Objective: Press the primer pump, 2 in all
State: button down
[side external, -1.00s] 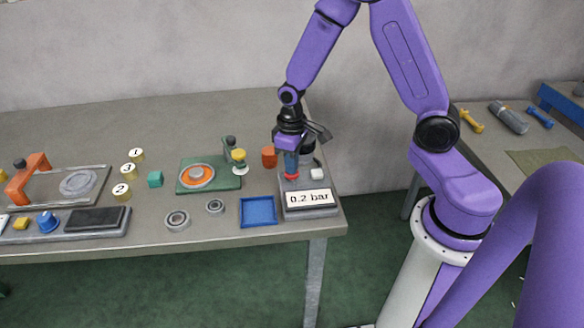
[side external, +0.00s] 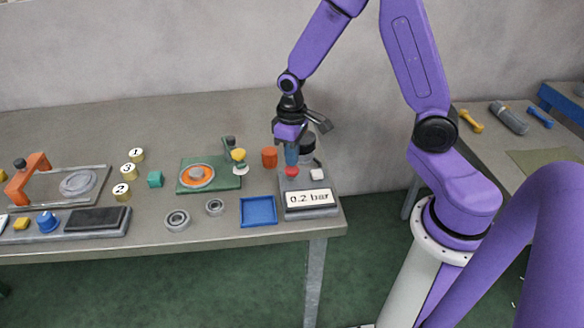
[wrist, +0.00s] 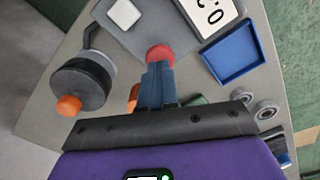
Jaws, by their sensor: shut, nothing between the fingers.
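The pump unit (side external: 296,212) is a grey box at the front right of the table, with a display reading "0.2 bar". On its top are a red round button (side external: 291,171) and a white square button (side external: 317,174). They also show in the wrist view as a red button (wrist: 160,53) and a white one (wrist: 124,14). Which of them is the primer pump is not labelled. My gripper (side external: 291,162) is shut and empty, pointing down just above the red button. In the wrist view the closed blue fingertips (wrist: 158,68) partly cover the red button.
A dark round canister (wrist: 82,84) with an orange knob stands close beside my gripper. A blue tray (side external: 258,210) lies left of the unit, with grey rings (side external: 215,207) beyond it. An orange cylinder (side external: 269,157) and a green board (side external: 190,185) stand farther left.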

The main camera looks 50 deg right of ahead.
jog(key=shift+r, duration=0.1)
jog(key=shift+r, duration=2.4)
jog(key=s+a+r+n, duration=0.2)
jog(key=s+n, duration=0.1)
jog(key=s, duration=0.4)
jog(key=s+a+r+n, duration=0.2)
jog(key=s+n, duration=0.1)
jog(key=s, duration=0.5)
jog(key=s+a+r+n, duration=0.2)
jog(key=s+n, duration=0.1)
jog(key=s, duration=0.5)
jog(key=shift+s+r+n, duration=0.15)
jog(key=shift+r+n, duration=0.15)
